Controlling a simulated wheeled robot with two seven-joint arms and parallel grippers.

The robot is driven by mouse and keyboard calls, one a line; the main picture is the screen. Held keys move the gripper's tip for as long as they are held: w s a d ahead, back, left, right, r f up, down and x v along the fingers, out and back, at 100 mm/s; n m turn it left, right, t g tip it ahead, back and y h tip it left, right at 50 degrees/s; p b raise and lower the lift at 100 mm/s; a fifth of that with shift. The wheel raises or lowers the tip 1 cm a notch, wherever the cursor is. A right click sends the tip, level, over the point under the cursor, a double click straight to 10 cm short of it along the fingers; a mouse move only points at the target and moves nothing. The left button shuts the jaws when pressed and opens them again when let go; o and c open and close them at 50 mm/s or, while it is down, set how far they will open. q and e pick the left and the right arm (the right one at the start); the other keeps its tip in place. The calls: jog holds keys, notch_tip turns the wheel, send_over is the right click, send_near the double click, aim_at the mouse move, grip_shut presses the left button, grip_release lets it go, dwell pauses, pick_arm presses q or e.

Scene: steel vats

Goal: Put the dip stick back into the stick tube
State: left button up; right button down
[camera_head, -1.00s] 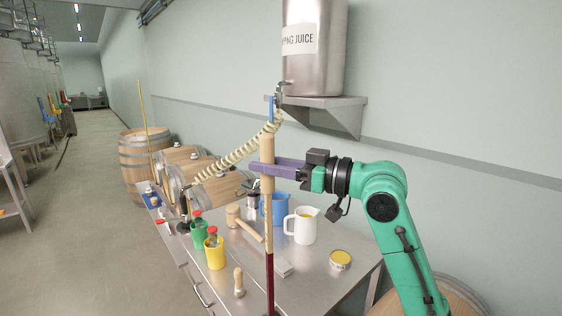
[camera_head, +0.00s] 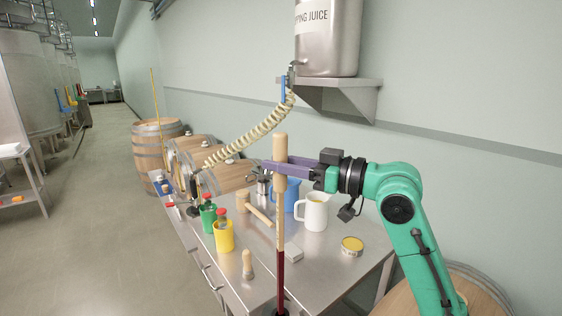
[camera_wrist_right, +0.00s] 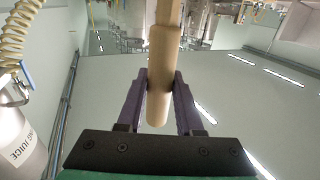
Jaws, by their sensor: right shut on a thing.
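The dip stick (camera_head: 281,218) has a thick pale wooden handle, a thinner wooden shaft and a dark red lower part. It stands about upright in front of the steel table in the head view. My right gripper (camera_head: 279,169) is shut on its handle, with purple fingers on both sides. The right wrist view shows the handle (camera_wrist_right: 159,75) between the two fingers. A small dark piece (camera_head: 281,312) shows at the stick's lower end at the bottom edge; I cannot tell whether it is the stick tube's mouth. My left gripper is not in view.
A coiled hose (camera_head: 250,137) hangs behind the stick. Barrels (camera_head: 157,150) stand at the back left.

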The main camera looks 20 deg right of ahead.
jog(key=shift+s, duration=0.1)
jog(key=shift+f, duration=0.15)
notch_tip(320, 180, down, 12)
jog(key=b, duration=1)
dwell(0.4)
